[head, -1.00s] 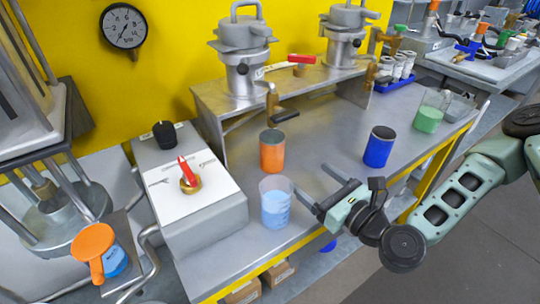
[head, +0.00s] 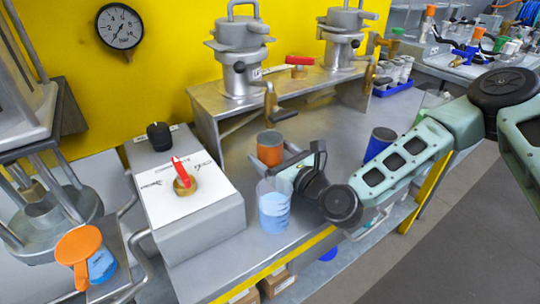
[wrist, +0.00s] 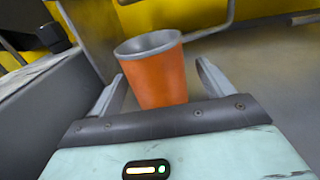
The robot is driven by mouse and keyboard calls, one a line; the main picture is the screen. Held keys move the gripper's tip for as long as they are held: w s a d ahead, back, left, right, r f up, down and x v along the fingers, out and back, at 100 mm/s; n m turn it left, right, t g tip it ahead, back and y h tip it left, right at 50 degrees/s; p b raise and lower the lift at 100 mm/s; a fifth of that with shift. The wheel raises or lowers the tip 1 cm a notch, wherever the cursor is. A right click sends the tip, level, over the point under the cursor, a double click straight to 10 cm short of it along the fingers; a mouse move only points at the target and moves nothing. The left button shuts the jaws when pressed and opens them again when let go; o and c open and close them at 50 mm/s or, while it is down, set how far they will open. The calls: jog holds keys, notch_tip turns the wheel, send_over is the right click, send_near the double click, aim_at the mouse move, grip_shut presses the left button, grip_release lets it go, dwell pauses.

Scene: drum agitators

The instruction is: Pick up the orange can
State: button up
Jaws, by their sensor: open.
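The orange can (head: 270,148) stands upright on the grey metal bench, in front of the raised steel shelf. In the wrist view the orange can (wrist: 160,78) shows its grey rim and open top, and it lies between the two fingers. My gripper (wrist: 163,88) is open, with one finger on each side of the can and gaps visible on both sides.
A clear beaker of blue liquid (head: 273,208) stands close to my gripper on the left. A blue can (head: 378,142) is partly behind my arm. A grey control box (head: 195,215) with a red switch is at left. The steel shelf (head: 220,100) stands behind.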

jog(key=shift+x, duration=1.6)
jog(key=shift+s, duration=0.1)
jog(key=shift+c, duration=0.2)
jog(key=c, duration=1.2)
jog(key=shift+a+r, duration=0.1)
jog(key=shift+r, duration=0.1)
